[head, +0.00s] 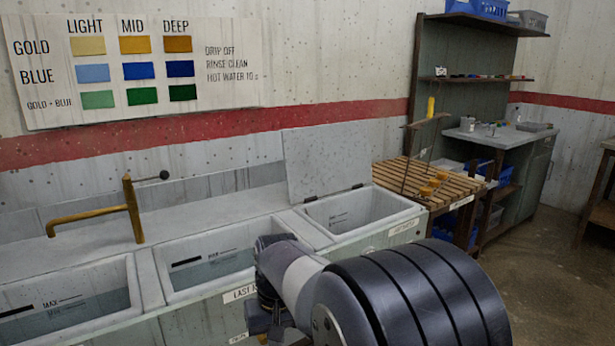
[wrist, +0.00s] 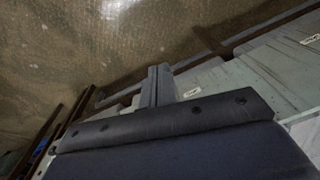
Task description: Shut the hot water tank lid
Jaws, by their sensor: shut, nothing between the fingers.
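The tank lid (head: 325,160) is a flat grey panel standing open, about upright, hinged along the back edge of the rightmost tank (head: 400,218). This tank's opening is uncovered, with dark marks on its inner wall. My gripper (head: 258,322) is low in front of the counter, left of and nearer than the lidded tank, apart from the lid. My arm hides part of the counter front. In the wrist view my gripper's fingers (wrist: 160,84) are together with nothing between them, above the floor and beside the counter front.
Two open tanks (head: 205,250) (head: 70,300) lie left of it, with a brass tap (head: 134,210) behind. A slatted wooden rack (head: 425,185) with a thin stand adjoins on the right. Shelving (head: 470,75) stands beyond. Floor (head: 545,260) is clear at right.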

